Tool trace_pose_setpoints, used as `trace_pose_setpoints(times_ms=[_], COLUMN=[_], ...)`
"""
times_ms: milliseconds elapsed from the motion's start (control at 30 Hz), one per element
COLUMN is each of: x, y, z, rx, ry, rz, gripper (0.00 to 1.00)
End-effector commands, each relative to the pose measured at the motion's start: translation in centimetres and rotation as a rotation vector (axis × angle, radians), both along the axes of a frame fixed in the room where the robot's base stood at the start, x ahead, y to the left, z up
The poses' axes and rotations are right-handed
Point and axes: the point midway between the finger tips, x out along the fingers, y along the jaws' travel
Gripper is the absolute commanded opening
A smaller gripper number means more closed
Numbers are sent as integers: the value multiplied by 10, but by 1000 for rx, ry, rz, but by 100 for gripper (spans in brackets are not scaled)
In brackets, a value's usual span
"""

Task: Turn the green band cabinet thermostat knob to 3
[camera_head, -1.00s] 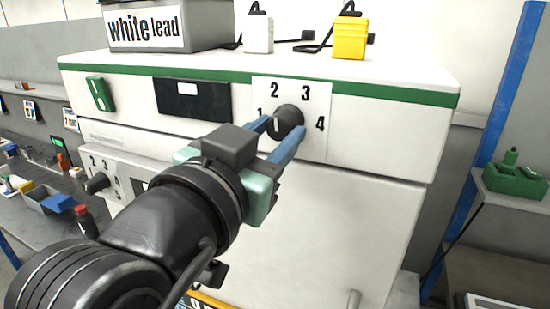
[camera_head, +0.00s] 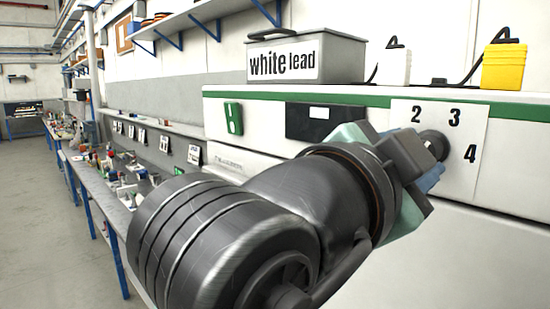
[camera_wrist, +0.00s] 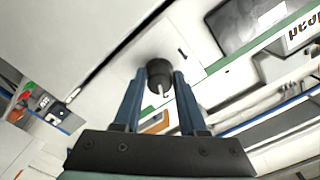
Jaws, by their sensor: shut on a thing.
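The green band cabinet (camera_head: 262,98) is white with a green stripe along its top front. Its thermostat knob (camera_head: 436,143) is dark and round, on a white dial plate (camera_head: 478,122) showing 2, 3 and 4; my gripper hides the lower left of the dial. My gripper (camera_head: 432,172) is at the knob, its blue fingers partly hidden behind the wrist. In the wrist view the two fingers (camera_wrist: 160,84) are shut on the sides of the knob (camera_wrist: 159,68), which has a white mark. I cannot tell which number the mark faces.
A grey box labelled white lead (camera_head: 342,58), a white charger (camera_head: 394,66) and a yellow charger (camera_head: 504,66) stand on the cabinet top. A dark display panel (camera_head: 318,122) and a green switch (camera_head: 233,118) are on its front. A cluttered workbench (camera_head: 108,185) runs along the left wall.

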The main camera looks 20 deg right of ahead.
Motion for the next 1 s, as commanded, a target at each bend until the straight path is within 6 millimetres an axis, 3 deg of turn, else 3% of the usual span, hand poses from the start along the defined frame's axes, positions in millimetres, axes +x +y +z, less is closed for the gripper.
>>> trace_pose_setpoints(times_ms=[433, 467, 600, 1000], x=[0, 0, 0, -2], y=[0, 0, 0, 8], z=[1, 1, 0, 0], rx=[2, 2, 2, 0], ry=[-8, -8, -7, -8], rz=[-1, -1, -1, 1], gripper=[0, 46, 71, 71])
